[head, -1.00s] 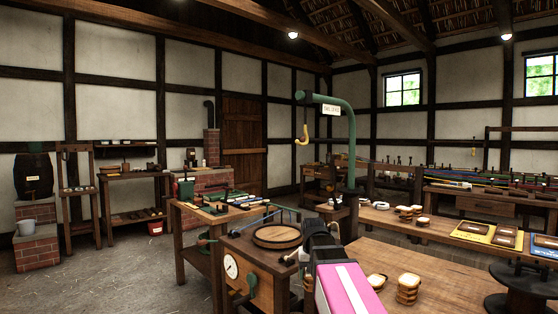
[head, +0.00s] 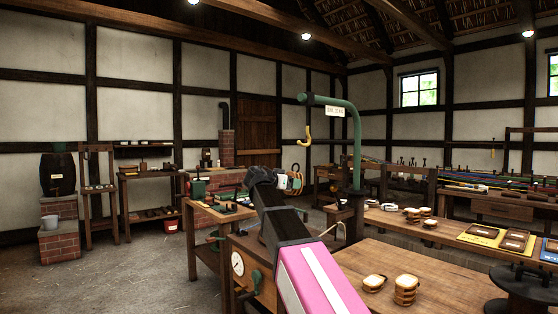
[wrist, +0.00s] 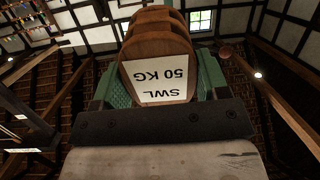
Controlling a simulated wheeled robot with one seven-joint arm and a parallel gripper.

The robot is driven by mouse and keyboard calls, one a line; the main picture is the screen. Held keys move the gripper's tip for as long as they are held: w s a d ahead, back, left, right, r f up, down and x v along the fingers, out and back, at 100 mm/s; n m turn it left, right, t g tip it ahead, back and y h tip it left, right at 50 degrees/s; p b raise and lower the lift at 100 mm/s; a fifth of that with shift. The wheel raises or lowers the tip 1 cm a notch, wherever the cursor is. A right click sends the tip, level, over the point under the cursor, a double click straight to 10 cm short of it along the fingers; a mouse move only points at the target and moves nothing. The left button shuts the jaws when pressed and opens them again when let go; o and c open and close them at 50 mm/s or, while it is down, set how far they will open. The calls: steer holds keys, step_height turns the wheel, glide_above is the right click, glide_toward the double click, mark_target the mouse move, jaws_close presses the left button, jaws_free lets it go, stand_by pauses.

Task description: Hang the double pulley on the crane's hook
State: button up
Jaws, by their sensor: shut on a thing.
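My gripper (head: 280,181) is shut on a wooden pulley block (head: 295,182), held in the air. In the wrist view the pulley (wrist: 158,35) sits between the green finger pads. It has several rounded wooden cheeks and a white label reading SWL 50 KG, upside down in the picture.
A wooden table (head: 420,262) on the right carries more pulley blocks (head: 405,290). Open floor (head: 125,270) lies at left.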

steer(key=w+a+r+t+h, duration=0.15)
steer(key=a+r, duration=0.25)
steer(key=r, duration=0.6)
steer(key=f+x, duration=0.1)
steer(key=x, duration=1.1)
steer(key=shift+s+d+h, duration=0.3)
steer(key=shift+d+h, duration=0.05)
steer(key=shift+h, duration=0.1)
stand_by(1.0)
steer(key=shift+f, duration=0.1)
stand_by(0.7)
steer(key=o, duration=1.3)
steer(key=shift+c, duration=0.2)
